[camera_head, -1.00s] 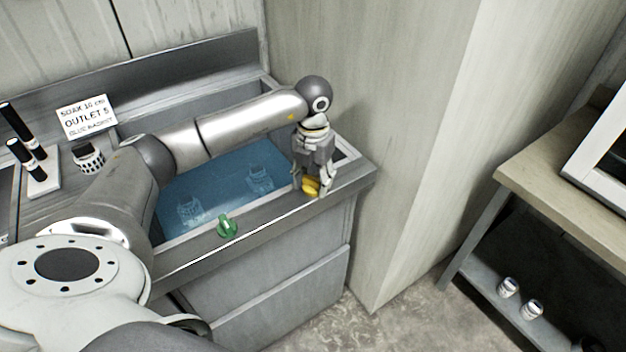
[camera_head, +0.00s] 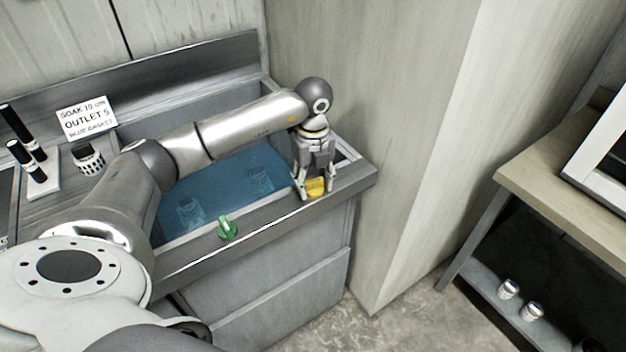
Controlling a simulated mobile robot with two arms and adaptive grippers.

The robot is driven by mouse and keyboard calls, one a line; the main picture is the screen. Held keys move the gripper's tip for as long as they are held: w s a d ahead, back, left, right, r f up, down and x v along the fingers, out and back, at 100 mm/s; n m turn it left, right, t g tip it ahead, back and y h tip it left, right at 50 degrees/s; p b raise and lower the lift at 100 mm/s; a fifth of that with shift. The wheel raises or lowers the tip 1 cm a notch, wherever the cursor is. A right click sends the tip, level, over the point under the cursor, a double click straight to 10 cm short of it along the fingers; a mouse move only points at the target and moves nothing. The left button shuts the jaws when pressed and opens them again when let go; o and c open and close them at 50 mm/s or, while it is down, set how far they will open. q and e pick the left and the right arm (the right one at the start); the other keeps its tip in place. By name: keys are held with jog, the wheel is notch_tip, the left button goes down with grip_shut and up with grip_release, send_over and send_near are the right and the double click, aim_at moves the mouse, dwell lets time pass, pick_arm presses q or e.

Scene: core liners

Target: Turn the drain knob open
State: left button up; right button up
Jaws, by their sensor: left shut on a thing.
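A yellow knob (camera_head: 316,187) sits on the front rim of the sink at its right end. My left gripper (camera_head: 315,190) points down over it, its two fingers on either side, shut on it. A green knob (camera_head: 228,228) stands on the same front rim, further left, with nothing touching it. The sink (camera_head: 225,185) holds blue water with basket-like items under the surface. No label shows which knob is the drain. My right gripper is not in view.
A small perforated basket (camera_head: 88,158) and black-capped tubes (camera_head: 25,153) stand at the left. A wall panel rises close to the right of the sink.

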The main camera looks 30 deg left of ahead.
aim_at(313, 180)
pick_arm(q)
jog(key=shift+r+n, duration=0.1)
jog(key=shift+n, duration=0.8)
jog(key=o, duration=1)
notch_tip(313, 180, up, 12)
dwell(0.3)
